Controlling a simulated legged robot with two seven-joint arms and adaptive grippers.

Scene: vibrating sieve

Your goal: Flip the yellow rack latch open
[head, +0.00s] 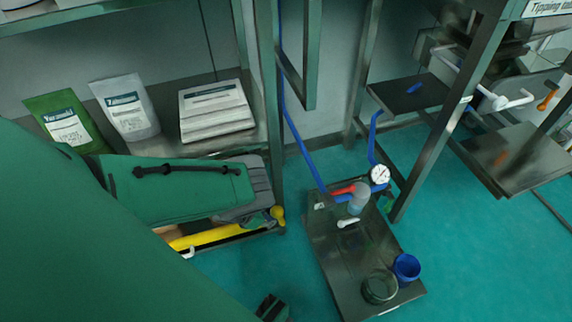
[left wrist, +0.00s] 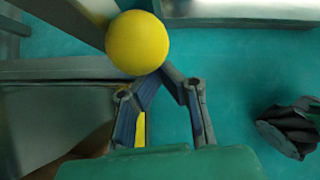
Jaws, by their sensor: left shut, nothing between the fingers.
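The yellow rack latch shows in the head view as a yellow bar (head: 215,236) low on the rack, with a round yellow knob (head: 278,212) at its right end. My left gripper (head: 262,217) is beside the knob, partly hidden by my green forearm. In the left wrist view the yellow knob (left wrist: 138,43) is just beyond the fingertips of my left gripper (left wrist: 160,72). The fingers meet at their tips and hold nothing. Whether they touch the knob is unclear. A strip of yellow shows between the fingers. My right gripper cannot be made out.
The rack shelf holds a green bag (head: 62,122), a white bag (head: 126,107) and stacked white packs (head: 215,110). A rack post (head: 268,100) rises near the knob. A low metal platform (head: 345,265) with a gauge and cups stands right. Teal floor lies between.

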